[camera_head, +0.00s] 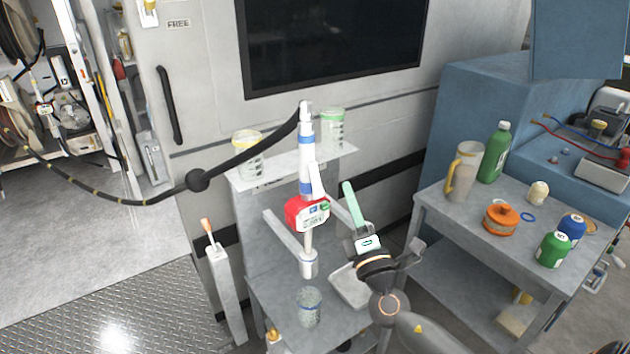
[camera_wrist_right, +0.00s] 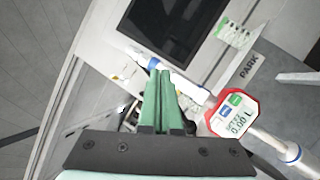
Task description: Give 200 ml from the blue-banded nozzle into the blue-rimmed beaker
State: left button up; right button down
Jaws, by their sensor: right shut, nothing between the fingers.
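The blue-banded nozzle (camera_head: 306,170) stands upright at the dispensing stand, with its hose joined at the top. Its red-framed meter (camera_head: 306,213) also shows in the wrist view (camera_wrist_right: 232,114), where the display reads 0.00 L. The spout (camera_head: 308,262) points down above the blue-rimmed beaker (camera_head: 310,306), which stands upright on the lower shelf. I cannot tell whether the beaker holds anything. My right gripper (camera_head: 347,186) has green fingers, shut and empty, to the right of the nozzle and apart from it. The shut fingers also show in the wrist view (camera_wrist_right: 159,74). My left gripper is not in view.
A yellow-rimmed beaker (camera_head: 247,152) and a green-rimmed beaker (camera_head: 332,130) stand on the upper shelf (camera_head: 290,165). The black hose (camera_head: 240,165) sags away to the left. A grey table (camera_head: 470,216) on the right holds a jug, bottles and an orange container.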

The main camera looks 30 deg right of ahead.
jog(key=b, duration=0.3)
send_near(316, 175)
notch_tip(316, 175, up, 3)
jog(key=w+d, duration=0.2)
jog(key=w, duration=0.1)
jog(key=shift+w+a+b, duration=0.25)
jog(key=shift+w+b, duration=0.1)
jog(key=shift+w, duration=0.2)
dwell(1.2)
jog(key=shift+w+f+b, duration=0.15)
jog(key=shift+w+b, duration=0.2)
jog(key=shift+b, duration=0.15)
jog(key=shift+w+f+b, duration=0.15)
jog(key=shift+w+b, duration=0.35)
jog(key=shift+w, duration=0.15)
dwell(0.6)
jog(key=shift+s, duration=0.15)
jog(key=shift+s+r+p, duration=0.35)
jog(key=shift+s+p, duration=0.1)
jog(key=shift+s, duration=0.45)
